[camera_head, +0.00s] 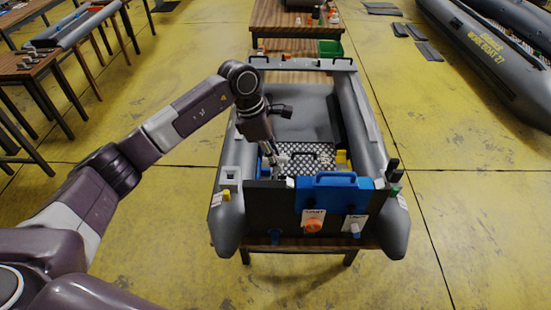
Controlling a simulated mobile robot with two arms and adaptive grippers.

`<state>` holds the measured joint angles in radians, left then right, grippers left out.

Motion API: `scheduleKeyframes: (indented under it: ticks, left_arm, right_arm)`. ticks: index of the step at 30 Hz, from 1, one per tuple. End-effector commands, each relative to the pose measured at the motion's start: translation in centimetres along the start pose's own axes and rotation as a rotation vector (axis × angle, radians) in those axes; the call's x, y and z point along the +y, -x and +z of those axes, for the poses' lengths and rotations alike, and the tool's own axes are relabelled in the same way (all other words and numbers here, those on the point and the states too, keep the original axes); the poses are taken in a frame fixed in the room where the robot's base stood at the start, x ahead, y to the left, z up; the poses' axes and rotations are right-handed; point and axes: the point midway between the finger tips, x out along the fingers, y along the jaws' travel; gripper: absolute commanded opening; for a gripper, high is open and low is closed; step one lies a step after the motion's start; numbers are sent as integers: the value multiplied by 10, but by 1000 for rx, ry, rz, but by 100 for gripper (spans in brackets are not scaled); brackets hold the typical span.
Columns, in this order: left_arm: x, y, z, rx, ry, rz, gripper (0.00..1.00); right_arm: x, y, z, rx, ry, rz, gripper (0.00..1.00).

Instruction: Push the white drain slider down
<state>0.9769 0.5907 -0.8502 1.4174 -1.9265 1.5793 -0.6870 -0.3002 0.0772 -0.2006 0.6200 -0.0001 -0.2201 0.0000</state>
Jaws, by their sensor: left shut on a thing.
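The small white drain slider (282,159) shows at the inner side of the boat's dark transom (262,205), left of the blue panel. My left gripper (272,161) reaches down into the boat from above, behind the transom. Its fingers are shut on the white slider, as far as this small view shows. The fingertips and the slider's lower part are partly hidden by the transom. My right gripper is not in view.
The grey inflatable boat (377,160) rests on a wooden table. The blue panel (333,194) with an orange knob (313,226) below it is on the transom. A green bin (330,48) is behind.

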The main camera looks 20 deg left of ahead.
Motion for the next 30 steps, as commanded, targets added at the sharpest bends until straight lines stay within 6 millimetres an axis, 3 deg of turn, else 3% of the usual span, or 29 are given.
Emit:
scheduleKeyframes:
  ticks: [29, 30]
  left_arm:
    - [-2, -41, -14, 4, 0, -5, 0]
    - [-2, -39, -13, 3, 0, -5, 15]
  right_arm:
    - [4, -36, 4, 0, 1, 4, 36]
    - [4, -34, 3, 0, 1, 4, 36]
